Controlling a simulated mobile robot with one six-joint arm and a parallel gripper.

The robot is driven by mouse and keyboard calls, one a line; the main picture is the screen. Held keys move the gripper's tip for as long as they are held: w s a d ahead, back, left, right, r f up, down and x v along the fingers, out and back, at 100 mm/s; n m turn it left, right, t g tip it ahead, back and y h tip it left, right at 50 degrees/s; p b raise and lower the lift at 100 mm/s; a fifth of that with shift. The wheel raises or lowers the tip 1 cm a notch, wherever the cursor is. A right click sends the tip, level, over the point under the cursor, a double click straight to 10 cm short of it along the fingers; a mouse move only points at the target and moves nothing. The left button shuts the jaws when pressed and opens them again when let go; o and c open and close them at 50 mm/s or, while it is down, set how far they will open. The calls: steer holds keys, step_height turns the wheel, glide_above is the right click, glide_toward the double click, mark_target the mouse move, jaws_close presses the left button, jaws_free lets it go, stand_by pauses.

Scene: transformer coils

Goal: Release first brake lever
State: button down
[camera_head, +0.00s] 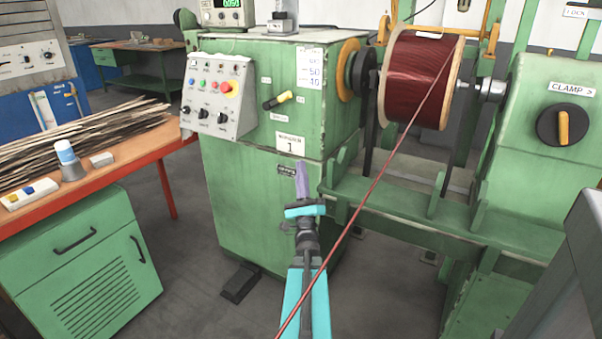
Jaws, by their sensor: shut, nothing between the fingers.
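A short black lever with a yellow tip (278,99) sticks out from the front of the green winding machine (250,200). It points up to the right, with small labels around it too small to read. My gripper (300,168) shows as shut purple fingers on a cyan and black wrist. It points up in front of the machine's lower panel, below the lever and apart from it in the picture. A small label (287,170) sits beside the fingertips and is partly covered. I cannot tell whether the fingertips touch the panel or which lever is the first brake lever.
A control box (218,95) with buttons and knobs is left of the lever. A spool of red wire (418,80) hangs at the right, its wire (375,185) running down across my arm. A clamp knob (562,126) is far right. An orange-topped bench (130,160) stands left.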

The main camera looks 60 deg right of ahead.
glide_toward(281, 99)
steer(key=s+d, duration=0.1)
steer(key=d, duration=0.5)
steer(key=shift+w+a+r+p, duration=0.1)
steer(key=shift+w+r, duration=0.15)
steer(key=shift+r, duration=0.4)
steer(key=shift+w+a+r+p, duration=0.1)
steer(key=shift+w+r, duration=0.15)
steer(key=shift+r, duration=0.45)
steer(key=shift+w+r+p, duration=0.1)
steer(key=shift+w+r, duration=0.15)
steer(key=shift+r, duration=0.4)
steer(key=shift+s, duration=0.1)
